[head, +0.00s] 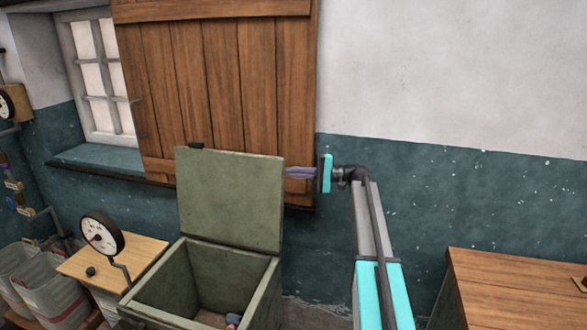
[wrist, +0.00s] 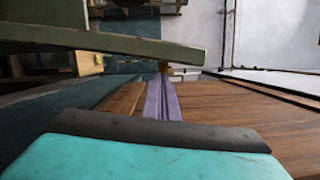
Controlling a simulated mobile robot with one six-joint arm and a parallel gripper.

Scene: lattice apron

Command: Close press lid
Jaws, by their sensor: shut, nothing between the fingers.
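The press is a green open-topped box (head: 262,297) in the lower middle of the head view. Its flat green lid (head: 230,200) stands raised, nearly upright, at the back of the box, with a small dark piece on its top edge. My gripper (head: 288,172) has purple fingers, shut and empty, pointing left at the lid's right edge near its upper part. The tips may be hidden behind the lid; contact cannot be told. In the wrist view, the shut fingers (wrist: 161,95) extend forward beneath the slanting green lid (wrist: 110,38).
A wooden shutter (head: 215,85) and teal-white wall stand behind the lid. A small table (head: 135,262) with a dial gauge (head: 102,233) is left of the box, beside grey bins (head: 50,285). A wooden-topped cabinet (head: 520,285) stands at right.

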